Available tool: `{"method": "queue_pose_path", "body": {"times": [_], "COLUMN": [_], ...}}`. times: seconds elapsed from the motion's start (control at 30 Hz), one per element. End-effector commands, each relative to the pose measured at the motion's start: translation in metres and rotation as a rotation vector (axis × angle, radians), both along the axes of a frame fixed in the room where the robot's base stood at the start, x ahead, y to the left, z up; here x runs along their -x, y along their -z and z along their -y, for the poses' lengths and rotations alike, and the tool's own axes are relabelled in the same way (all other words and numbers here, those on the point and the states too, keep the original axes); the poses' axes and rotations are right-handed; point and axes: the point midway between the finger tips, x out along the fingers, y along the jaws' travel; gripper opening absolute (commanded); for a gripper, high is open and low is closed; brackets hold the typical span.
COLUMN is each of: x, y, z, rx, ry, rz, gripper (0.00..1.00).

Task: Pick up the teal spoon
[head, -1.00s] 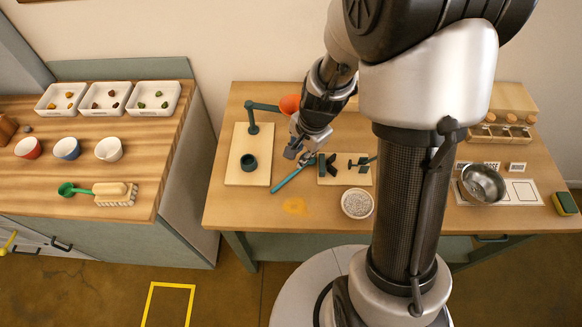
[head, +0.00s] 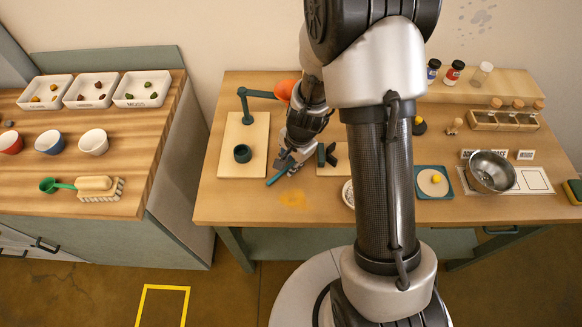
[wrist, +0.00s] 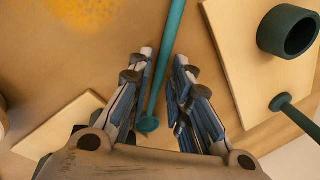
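The teal spoon (head: 279,177) lies on the wooden table beside the pale board with the dark teal ring. Only part of its long straight handle shows in the head view, as my gripper (head: 287,166) covers the rest. In the wrist view the teal spoon (wrist: 168,45) runs from the top edge down between the fingers of my gripper (wrist: 164,58), to a rounded end near the palm. The fingers are apart, one on each side of the handle, with gaps showing. I cannot tell how far above the table the fingertips are.
The pale board (head: 232,158) with a dark teal ring (head: 242,154) lies left of my gripper. A second board (head: 328,170) with dark parts lies close on the right. A yellow powder patch (head: 292,199) is in front. A steel bowl (head: 491,172) stands farther right.

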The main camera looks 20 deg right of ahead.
Motion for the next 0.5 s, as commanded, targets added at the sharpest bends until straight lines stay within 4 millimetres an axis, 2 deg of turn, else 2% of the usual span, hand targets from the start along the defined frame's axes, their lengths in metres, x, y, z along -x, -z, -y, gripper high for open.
{"method": "queue_pose_path", "body": {"times": [0.17, 0.43, 0.5], "x": [-0.0003, -0.0001, -0.0001], "y": [-0.0012, -0.0012, -0.0012], "z": [0.0, 0.0, 0.0], "rx": [0.0, 0.0, 0.0], "ry": [0.0, 0.0, 0.0], "rz": [0.001, 0.0, 0.0], "gripper": [0.19, 0.01, 0.0]}}
